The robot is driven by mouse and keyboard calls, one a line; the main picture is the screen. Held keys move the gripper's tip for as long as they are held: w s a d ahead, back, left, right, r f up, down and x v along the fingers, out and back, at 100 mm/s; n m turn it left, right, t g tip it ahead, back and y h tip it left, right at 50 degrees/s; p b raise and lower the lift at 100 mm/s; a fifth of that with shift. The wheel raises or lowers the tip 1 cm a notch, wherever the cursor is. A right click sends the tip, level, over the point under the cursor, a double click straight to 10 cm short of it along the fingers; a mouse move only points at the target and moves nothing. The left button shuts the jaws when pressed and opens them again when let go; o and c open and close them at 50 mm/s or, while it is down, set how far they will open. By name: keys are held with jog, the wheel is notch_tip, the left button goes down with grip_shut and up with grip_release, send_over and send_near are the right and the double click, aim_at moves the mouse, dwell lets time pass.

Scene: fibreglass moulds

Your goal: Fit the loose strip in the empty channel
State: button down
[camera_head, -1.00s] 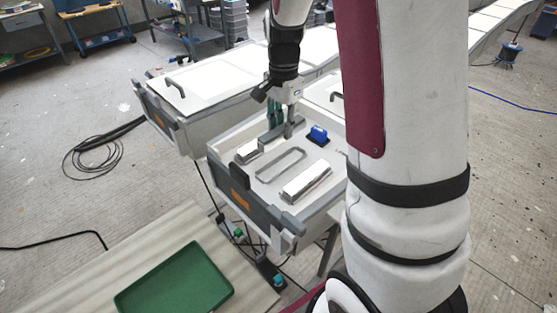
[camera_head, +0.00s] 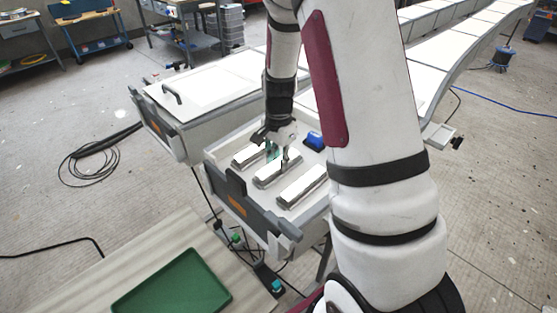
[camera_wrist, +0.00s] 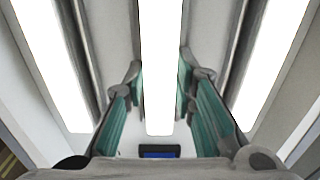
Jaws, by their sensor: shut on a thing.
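The loose strip (camera_head: 268,177) is long and pale. It lies over or in the middle channel of the near mould (camera_head: 226,186); I cannot tell if it is fully seated. My gripper (camera_head: 279,158) is shut on it from above. In the wrist view, the teal-padded fingers of my gripper (camera_wrist: 160,105) stand on either side of the strip (camera_wrist: 160,60). Two similar strips, a left one (camera_head: 243,160) and a right one (camera_head: 301,187), sit in the channels beside it, roughly parallel. The middle channel is hidden under the strip.
A blue block (camera_head: 314,141) stands on the mould behind the strips and shows in the wrist view. Another mould with a white lid (camera_head: 205,92) adjoins at the back left. A green tray (camera_head: 175,287) lies at front left. Cables (camera_head: 95,160) lie on the floor.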

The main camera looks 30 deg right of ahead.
aim_at(278, 162)
jog(key=shift+f, duration=0.1)
jog(key=c, duration=1.3)
grip_release()
notch_tip(278, 162, up, 12)
jog(key=s+a+r+n+t, duration=0.2)
jog(key=s+a+r+n, duration=0.55)
jog(key=r, duration=0.25)
jog(key=shift+s+a+r+n+t, duration=0.55)
jog(key=shift+s+a+n, duration=0.65)
jog(key=shift+s, duration=1.1)
jog(key=shift+s+a+r+n+t, duration=0.5)
jog(key=shift+s+a+n, duration=0.25)
jog(key=shift+s+n, duration=1.15)
jog(key=shift+s+a+r+n+t, duration=0.5)
jog(key=shift+s+a+n, duration=0.55)
jog(key=shift+s, duration=1.6)
jog(key=shift+r, duration=0.1)
